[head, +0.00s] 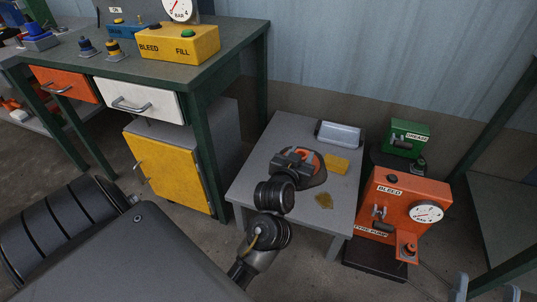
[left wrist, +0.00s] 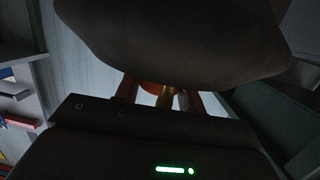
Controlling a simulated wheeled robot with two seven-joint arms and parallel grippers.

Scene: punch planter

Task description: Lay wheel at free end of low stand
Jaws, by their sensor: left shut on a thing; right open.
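The wheel (head: 320,177), a dark tyre with an orange centre, is at the middle of the low grey stand (head: 255,185). My left gripper (head: 297,158) is over its near left part and shut on it. In the left wrist view the dark tyre (left wrist: 170,40) fills the top, with orange and yellow showing between the fingers (left wrist: 163,95). The gripper hides part of the wheel. I cannot tell whether the wheel touches the stand top or hovers just above it. My right gripper is not in view.
The stand's left end is bare. An orange pump (head: 395,212) stands right; a yellow cabinet (head: 170,168) stands left.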

